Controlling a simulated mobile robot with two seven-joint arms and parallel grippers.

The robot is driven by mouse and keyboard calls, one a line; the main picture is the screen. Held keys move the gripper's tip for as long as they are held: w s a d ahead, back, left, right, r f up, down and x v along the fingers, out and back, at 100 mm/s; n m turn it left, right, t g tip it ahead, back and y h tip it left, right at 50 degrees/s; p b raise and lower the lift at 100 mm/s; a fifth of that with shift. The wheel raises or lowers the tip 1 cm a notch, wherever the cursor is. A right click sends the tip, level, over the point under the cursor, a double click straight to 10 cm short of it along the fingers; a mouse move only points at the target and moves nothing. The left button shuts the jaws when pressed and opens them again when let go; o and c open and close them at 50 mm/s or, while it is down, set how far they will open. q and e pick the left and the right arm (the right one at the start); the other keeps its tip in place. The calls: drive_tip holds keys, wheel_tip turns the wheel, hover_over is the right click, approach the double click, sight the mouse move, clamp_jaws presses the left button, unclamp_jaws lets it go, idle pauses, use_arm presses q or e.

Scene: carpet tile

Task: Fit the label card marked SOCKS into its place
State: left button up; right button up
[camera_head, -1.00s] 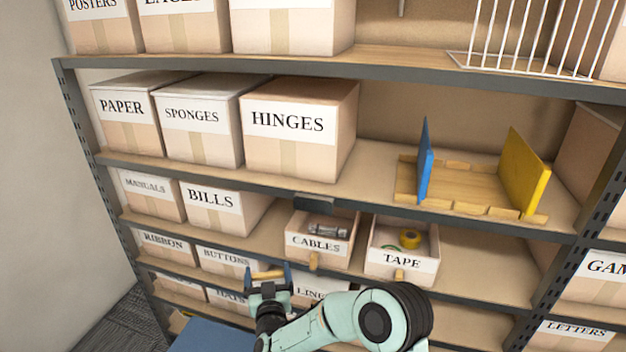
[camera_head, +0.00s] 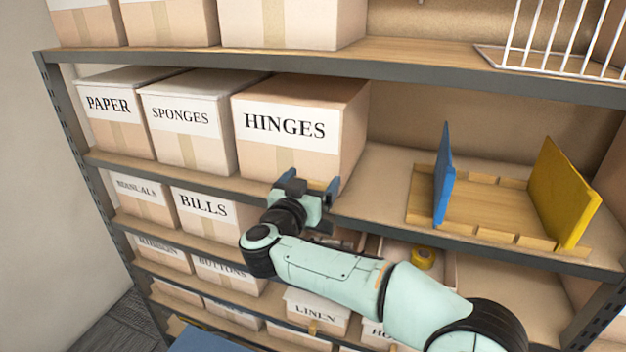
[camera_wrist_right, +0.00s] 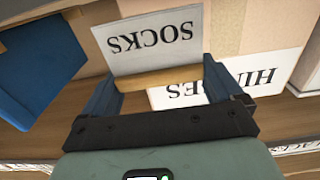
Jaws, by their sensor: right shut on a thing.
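The white SOCKS card (camera_wrist_right: 148,40) shows upside down in the right wrist view, with a wooden grip bar (camera_wrist_right: 160,78) along its near edge. My right gripper (camera_head: 312,182) is shut on that bar, one finger at each end. In the head view the gripper is at the middle shelf's front edge, by the lower right of the HINGES box (camera_head: 300,105). The card itself cannot be made out there. The shelf edge behind the gripper is hidden, including the dark holder seen there earlier. My left gripper is not in view.
A wooden base (camera_head: 490,210) with a blue divider (camera_head: 443,180) and a yellow divider (camera_head: 562,190) stands right of the gripper. My right arm partly covers the open bins below.

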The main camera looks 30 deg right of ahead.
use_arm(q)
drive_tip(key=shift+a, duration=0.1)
use_arm(e)
drive_tip(key=shift+a, duration=0.1)
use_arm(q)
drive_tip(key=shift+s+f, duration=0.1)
use_arm(e)
drive_tip(key=shift+f+t, duration=0.1)
drive_tip(key=shift+t, duration=0.3)
drive_tip(key=shift+s+f+b, duration=0.15)
drive_tip(key=shift+f+b, duration=0.45)
drive_tip(key=shift+f, duration=0.2)
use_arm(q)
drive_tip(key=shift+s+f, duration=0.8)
use_arm(e)
drive_tip(key=shift+f, duration=0.15)
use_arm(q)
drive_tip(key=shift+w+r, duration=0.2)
use_arm(e)
drive_tip(key=shift+f, duration=0.2)
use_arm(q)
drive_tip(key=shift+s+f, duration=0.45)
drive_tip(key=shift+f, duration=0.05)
use_arm(e)
drive_tip(key=shift+f, duration=0.85)
